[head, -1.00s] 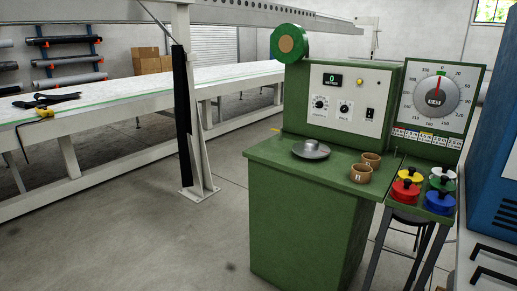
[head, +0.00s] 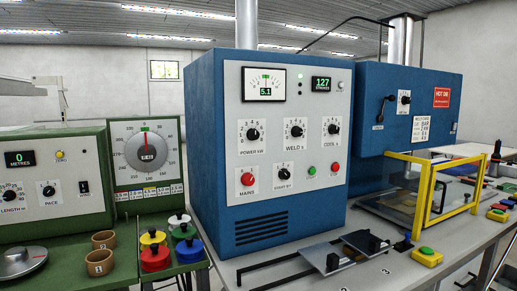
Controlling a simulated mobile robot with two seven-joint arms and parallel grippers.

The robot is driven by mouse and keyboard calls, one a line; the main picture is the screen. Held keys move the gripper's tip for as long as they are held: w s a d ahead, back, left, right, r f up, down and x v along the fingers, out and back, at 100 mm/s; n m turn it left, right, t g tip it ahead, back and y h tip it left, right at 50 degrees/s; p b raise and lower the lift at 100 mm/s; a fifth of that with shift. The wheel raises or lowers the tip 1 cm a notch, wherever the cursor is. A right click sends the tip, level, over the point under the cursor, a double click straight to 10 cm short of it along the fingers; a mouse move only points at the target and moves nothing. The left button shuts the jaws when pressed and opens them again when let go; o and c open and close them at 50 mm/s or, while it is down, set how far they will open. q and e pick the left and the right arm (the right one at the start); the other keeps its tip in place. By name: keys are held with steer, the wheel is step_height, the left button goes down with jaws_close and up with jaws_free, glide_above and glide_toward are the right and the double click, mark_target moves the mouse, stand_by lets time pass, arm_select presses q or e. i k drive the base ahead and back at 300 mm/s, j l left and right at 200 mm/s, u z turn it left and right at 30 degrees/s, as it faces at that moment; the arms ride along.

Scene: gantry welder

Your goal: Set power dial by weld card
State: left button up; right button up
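The power dial (head: 253,134), a black knob labelled POWER kW, is at the upper left of the white panel on the blue welder cabinet (head: 205,150). Its exact pointer setting is too small to read. A white card with printed lines (head: 424,128) is on the blue machine to the right; its text is mostly unreadable, and I cannot tell for sure that it is the weld card. Neither of my grippers is in view.
Weld and cool dials (head: 296,132) sit right of the power dial; a red mains knob (head: 248,179) is below. A yellow-framed guard (head: 440,195) stands at right. The green bench at left holds brown cups (head: 100,262) and coloured pots (head: 155,258).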

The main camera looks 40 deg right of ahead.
mark_target(252, 134)
steer(key=i+j+z, duration=0.15)
steer(key=z, duration=0.2)
steer(key=i+j+z, duration=0.15)
steer(key=z, duration=0.25)
steer(key=i+j+z, duration=0.1)
steer(key=z, duration=0.25)
steer(key=k+j, duration=0.05)
steer(key=j, duration=0.05)
